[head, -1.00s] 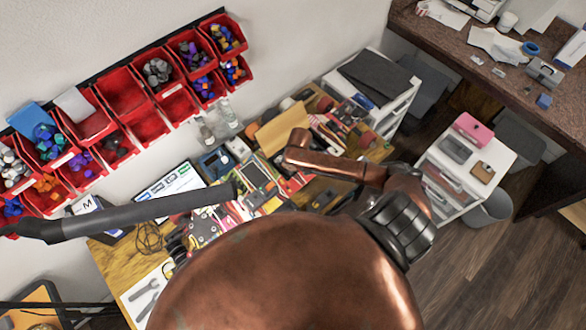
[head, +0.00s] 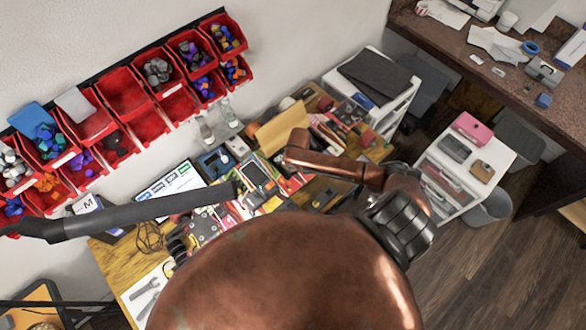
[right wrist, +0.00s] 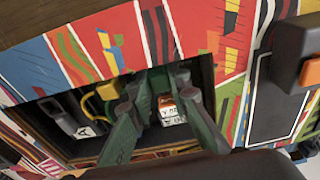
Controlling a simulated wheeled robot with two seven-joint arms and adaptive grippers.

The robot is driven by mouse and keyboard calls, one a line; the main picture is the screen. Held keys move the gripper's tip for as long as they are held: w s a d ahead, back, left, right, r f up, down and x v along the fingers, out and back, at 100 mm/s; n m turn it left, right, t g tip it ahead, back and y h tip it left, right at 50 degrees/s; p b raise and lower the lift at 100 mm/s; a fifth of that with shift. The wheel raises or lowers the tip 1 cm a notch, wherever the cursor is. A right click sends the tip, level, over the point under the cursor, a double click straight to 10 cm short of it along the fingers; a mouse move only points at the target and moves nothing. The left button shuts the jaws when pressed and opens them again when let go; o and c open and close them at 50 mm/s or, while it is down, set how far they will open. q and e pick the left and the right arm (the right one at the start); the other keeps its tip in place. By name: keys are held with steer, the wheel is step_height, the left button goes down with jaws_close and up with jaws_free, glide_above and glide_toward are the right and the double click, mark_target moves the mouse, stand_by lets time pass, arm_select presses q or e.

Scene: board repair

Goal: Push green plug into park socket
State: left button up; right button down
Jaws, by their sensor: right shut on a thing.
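In the right wrist view my right gripper (right wrist: 160,88) reaches into a dark rectangular opening in a colourful printed panel (right wrist: 100,45). Its two fingers are close together at the tips, shut on a small dark green piece, the green plug (right wrist: 157,81), mostly hidden by the fingers. A small white and orange block with black lettering (right wrist: 170,110) shows between the fingers. I cannot tell which part is the park socket, or whether the plug touches it. In the head view my copper right arm covers its gripper's work.
A yellow curved cable (right wrist: 104,93) and a grey part marked "A" (right wrist: 78,122) lie left of the fingers. An orange-capped dark block (right wrist: 309,72) stands at right. In the head view the wooden bench (head: 115,258) is cluttered, with red bins (head: 123,93) behind it.

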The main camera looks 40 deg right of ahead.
steer(key=shift+f, duration=0.3)
stand_by(0.5)
steer(key=c, duration=1.7)
jaws_free()
steer(key=shift+c, duration=0.2)
steer(key=shift+o, duration=1.4)
steer(key=shift+r, duration=0.15)
steer(key=shift+r+p, duration=1.3)
steer(key=shift+p, duration=0.8)
steer(key=shift+r, duration=0.1)
